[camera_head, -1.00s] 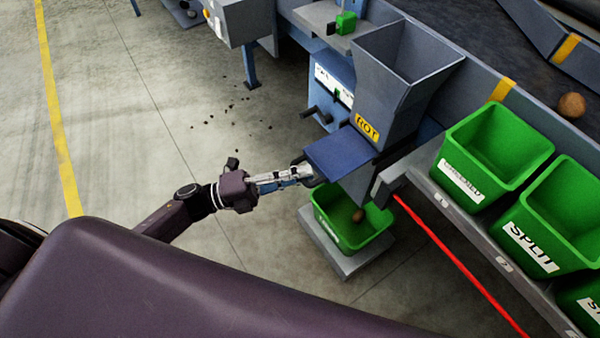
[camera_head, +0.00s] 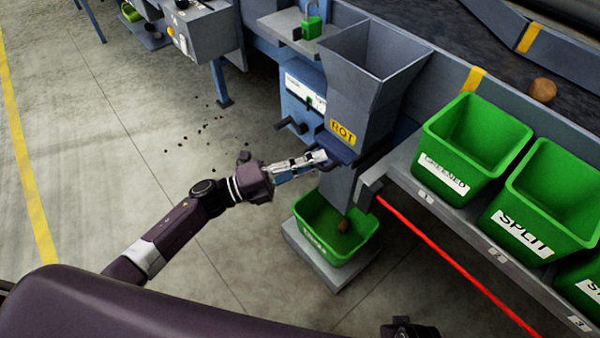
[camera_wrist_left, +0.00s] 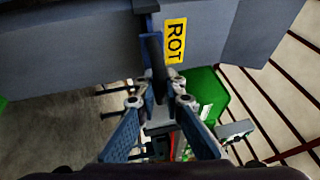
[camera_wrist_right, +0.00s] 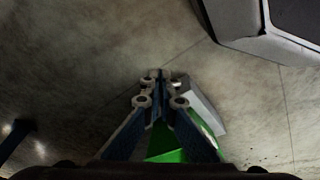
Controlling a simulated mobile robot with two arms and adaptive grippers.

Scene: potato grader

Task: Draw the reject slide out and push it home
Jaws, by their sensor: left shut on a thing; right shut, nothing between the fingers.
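The blue reject slide (camera_head: 336,149) sits under the grey hopper with the yellow ROT label (camera_head: 343,131). Only a short strip of it shows outside the hopper in the head view. My left gripper (camera_head: 325,158) is at the slide's outer end. In the left wrist view its fingers (camera_wrist_left: 158,102) are shut on a dark bar, the slide's handle (camera_wrist_left: 157,72). The exact contact is partly hidden by the fingers. My right gripper (camera_wrist_right: 160,88) is shut and empty, apart from the slide, in the right wrist view.
A green bin (camera_head: 305,207) with a brown potato (camera_head: 343,225) stands on a grey platform (camera_head: 333,280) below the hopper. Green bins marked SPLIT (camera_head: 545,190) and another label (camera_head: 440,150) line the right shelf. A red bar (camera_head: 450,262) runs beneath. The left floor is mostly clear.

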